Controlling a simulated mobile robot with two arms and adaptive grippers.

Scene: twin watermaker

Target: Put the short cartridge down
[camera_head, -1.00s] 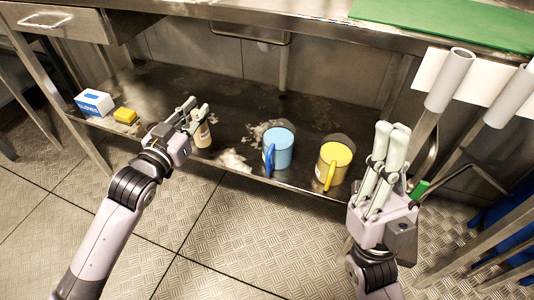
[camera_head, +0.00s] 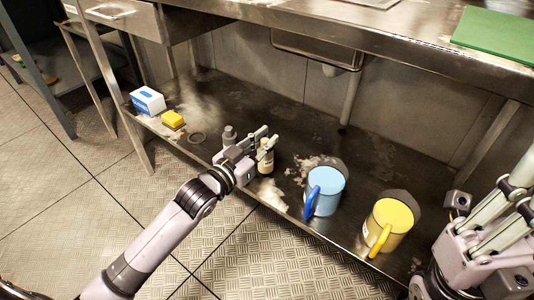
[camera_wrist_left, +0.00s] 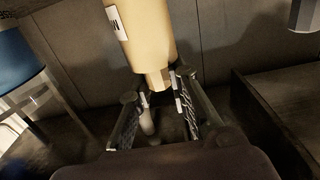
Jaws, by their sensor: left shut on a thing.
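The short cartridge (camera_head: 266,161) is a small tan cylinder with a white label, upright over the lower steel shelf (camera_head: 300,130). My left gripper (camera_head: 268,144) is shut on the cartridge near its top. The left wrist view shows the cartridge (camera_wrist_left: 147,38) large, with its narrow end between the fingers (camera_wrist_left: 158,98). I cannot tell whether its base touches the shelf. My right gripper (camera_head: 507,193) is at the right edge, partly cut off, away from the cartridge; its jaw state is unclear.
A blue mug (camera_head: 327,190) and a yellow mug (camera_head: 392,225) stand right of the cartridge. A yellow block (camera_head: 173,119) and a blue-white box (camera_head: 148,101) are farther left. A worktop (camera_head: 300,30) overhangs the shelf.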

